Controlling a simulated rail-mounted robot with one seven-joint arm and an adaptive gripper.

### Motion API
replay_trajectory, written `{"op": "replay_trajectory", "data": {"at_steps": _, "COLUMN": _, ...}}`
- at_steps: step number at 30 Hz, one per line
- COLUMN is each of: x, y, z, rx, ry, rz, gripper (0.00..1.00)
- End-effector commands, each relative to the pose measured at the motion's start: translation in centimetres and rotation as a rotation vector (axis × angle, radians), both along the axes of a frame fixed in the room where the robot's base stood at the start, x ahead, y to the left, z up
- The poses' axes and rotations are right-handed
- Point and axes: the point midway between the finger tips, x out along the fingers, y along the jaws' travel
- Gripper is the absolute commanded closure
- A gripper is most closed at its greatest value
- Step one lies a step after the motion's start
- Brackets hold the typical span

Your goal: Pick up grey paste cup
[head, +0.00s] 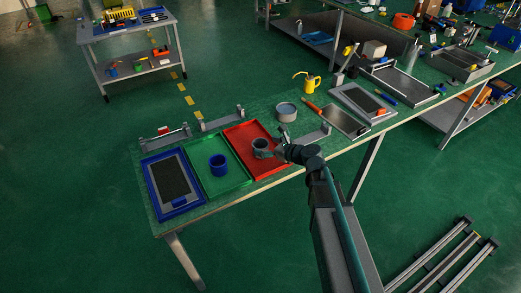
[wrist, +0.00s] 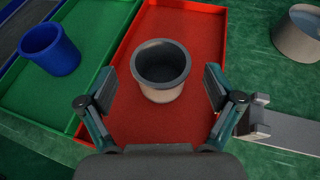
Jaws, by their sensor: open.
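The grey paste cup (wrist: 162,92) stands upright in the red tray (wrist: 188,20), its dark hollow inside facing the wrist camera. In the head view the cup (head: 260,144) shows just left of my gripper (head: 277,150). In the wrist view my gripper (wrist: 158,88) is open, with one finger on each side of the cup's near part. There are visible gaps between the fingers and the cup wall. The cup's lower near side is partly seen, and the tray floor around it is clear.
A blue cup (head: 218,163) stands in the green tray (head: 205,185) to the left. A blue tray (head: 183,209) with a dark pad lies further left. A grey round container (head: 286,112) stands behind the red tray. A metal bracket (wrist: 275,125) lies right of the gripper.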

Motion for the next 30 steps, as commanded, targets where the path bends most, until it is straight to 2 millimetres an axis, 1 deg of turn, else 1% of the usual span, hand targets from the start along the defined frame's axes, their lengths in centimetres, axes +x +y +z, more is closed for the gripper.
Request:
{"op": "replay_trajectory", "data": {"at_steps": 1, "x": 0.8, "y": 0.6, "z": -0.2, "rx": 0.000, "ry": 0.001, "rz": 0.002, "gripper": 0.09}}
{"op": "replay_trajectory", "data": {"at_steps": 4, "x": 1.4, "y": 1.4, "z": -0.7, "rx": -0.001, "ry": 0.001, "rz": 0.001, "gripper": 0.09}}
{"op": "replay_trajectory", "data": {"at_steps": 7, "x": 1.6, "y": 1.8, "z": -1.0, "rx": -0.001, "ry": 0.001, "rz": 0.000, "gripper": 0.09}}
{"op": "replay_trajectory", "data": {"at_steps": 12, "x": 1.5, "y": 1.8, "z": -1.0, "rx": -0.001, "ry": 0.000, "rz": -0.001, "gripper": 0.09}}
{"op": "replay_trajectory", "data": {"at_steps": 13, "x": 1.5, "y": 1.8, "z": -1.0, "rx": -0.001, "ry": 0.000, "rz": -0.001, "gripper": 0.11}}
{"op": "replay_trajectory", "data": {"at_steps": 20, "x": 1.5, "y": 1.7, "z": -1.0, "rx": -0.001, "ry": 0.001, "rz": 0.000, "gripper": 0.49}}
{"op": "replay_trajectory", "data": {"at_steps": 21, "x": 1.5, "y": 1.7, "z": -1.0, "rx": -0.001, "ry": 0.001, "rz": 0.000, "gripper": 0.56}}
{"op": "replay_trajectory", "data": {"at_steps": 23, "x": 1.5, "y": 1.7, "z": -1.0, "rx": -0.001, "ry": 0.001, "rz": 0.000, "gripper": 0.66}}
{"op": "replay_trajectory", "data": {"at_steps": 24, "x": 1.5, "y": 1.7, "z": -1.0, "rx": -0.001, "ry": 0.001, "rz": 0.000, "gripper": 0.72}}
{"op": "replay_trajectory", "data": {"at_steps": 25, "x": 1.5, "y": 1.7, "z": -1.0, "rx": -0.001, "ry": 0.001, "rz": 0.000, "gripper": 0.76}}
{"op": "replay_trajectory", "data": {"at_steps": 30, "x": 1.5, "y": 1.7, "z": -1.0, "rx": 0.000, "ry": 0.000, "rz": 0.000, "gripper": 0.76}}
